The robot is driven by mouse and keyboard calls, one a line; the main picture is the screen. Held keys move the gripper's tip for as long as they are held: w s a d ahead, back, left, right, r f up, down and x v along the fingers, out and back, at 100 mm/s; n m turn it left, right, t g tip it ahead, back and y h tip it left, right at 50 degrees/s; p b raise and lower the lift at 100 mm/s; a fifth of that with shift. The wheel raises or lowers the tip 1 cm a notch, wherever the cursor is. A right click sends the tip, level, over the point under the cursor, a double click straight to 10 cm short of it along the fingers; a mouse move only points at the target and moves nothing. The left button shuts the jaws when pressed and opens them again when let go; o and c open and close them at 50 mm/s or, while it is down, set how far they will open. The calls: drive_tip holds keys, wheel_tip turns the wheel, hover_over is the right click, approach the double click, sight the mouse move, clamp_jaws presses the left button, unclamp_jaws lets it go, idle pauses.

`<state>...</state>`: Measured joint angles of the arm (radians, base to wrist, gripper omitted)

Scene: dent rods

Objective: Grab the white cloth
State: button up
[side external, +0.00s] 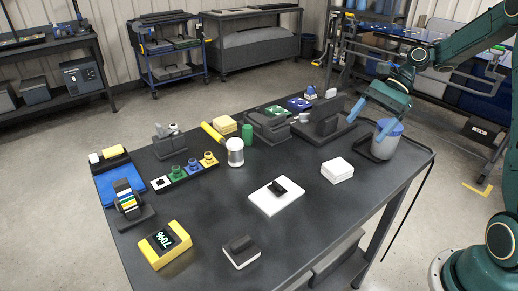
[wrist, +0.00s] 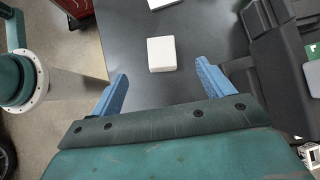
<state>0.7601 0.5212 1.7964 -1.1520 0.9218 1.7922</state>
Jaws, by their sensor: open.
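The white cloth (side external: 337,170) looks like a small, flat, folded square pad lying on the dark table, right of the middle in the side view. In the wrist view the white cloth (wrist: 161,54) lies ahead of my gripper, between the lines of the two fingers. My gripper (side external: 368,124) is above the right part of the table, up and to the right of the cloth. Its blue fingers also show in the wrist view (wrist: 162,72), spread wide with nothing between them.
A white plate with a black handle (side external: 276,197) lies left of the cloth. Dark fixtures (side external: 325,124) stand behind it. The table around the cloth is clear.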

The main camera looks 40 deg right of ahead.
sight(339, 165)
drive_tip(key=shift+d+f+m+y, duration=0.4)
drive_tip(key=shift+d+f+m, duration=0.35)
drive_tip(key=shift+d, duration=0.2)
drive_tip(key=shift+a, duration=0.1)
drive_tip(key=shift+x, duration=4.25)
drive_tip(key=shift+x, duration=2.6)
drive_tip(key=c, duration=1.1)
drive_tip(key=shift+o, duration=0.2)
